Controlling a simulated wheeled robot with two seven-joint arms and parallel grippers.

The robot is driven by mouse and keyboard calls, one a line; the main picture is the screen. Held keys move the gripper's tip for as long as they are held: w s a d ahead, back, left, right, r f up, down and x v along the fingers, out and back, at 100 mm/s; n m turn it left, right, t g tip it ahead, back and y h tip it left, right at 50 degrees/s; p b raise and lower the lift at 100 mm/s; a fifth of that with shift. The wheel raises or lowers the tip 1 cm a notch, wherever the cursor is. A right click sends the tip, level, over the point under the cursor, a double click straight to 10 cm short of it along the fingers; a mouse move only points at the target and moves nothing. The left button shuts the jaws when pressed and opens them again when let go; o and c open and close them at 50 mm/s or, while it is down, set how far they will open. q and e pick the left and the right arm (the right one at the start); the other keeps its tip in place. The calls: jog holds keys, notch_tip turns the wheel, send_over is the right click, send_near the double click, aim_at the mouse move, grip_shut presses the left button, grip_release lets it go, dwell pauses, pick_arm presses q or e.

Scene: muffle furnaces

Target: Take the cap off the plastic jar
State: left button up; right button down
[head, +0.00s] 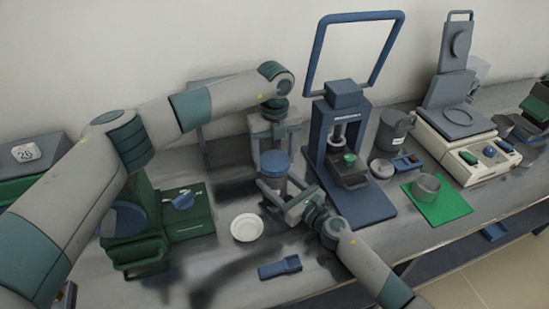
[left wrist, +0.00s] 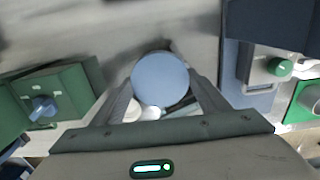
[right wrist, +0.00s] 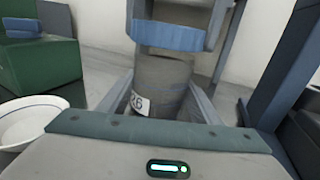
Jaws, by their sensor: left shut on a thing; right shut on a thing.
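The plastic jar (head: 272,187) stands upright on the bench, a grey body with a round blue cap (head: 275,162) above it. My left gripper (head: 275,150) reaches down from above and is shut on the cap; the cap also fills the space between its fingers in the left wrist view (left wrist: 160,78). My right gripper (head: 280,194) is low and shut around the jar body, which shows with a white number label in the right wrist view (right wrist: 162,80).
A white dish (head: 247,227) and a blue tool (head: 279,267) lie in front. A green device with a blue knob (head: 183,201) stands left. A blue press (head: 345,150) stands close on the right. Beyond it are a metal mug (head: 394,130) and a cup on a green mat (head: 437,205).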

aim_at(274, 160)
pick_arm(q)
jog(key=shift+r, duration=1.8)
pick_arm(e)
jog(key=c, duration=0.5)
grip_release()
jog(key=shift+c, duration=0.2)
pick_arm(q)
jog(key=shift+f+b, duration=0.75)
pick_arm(e)
jog(key=v, duration=1.2)
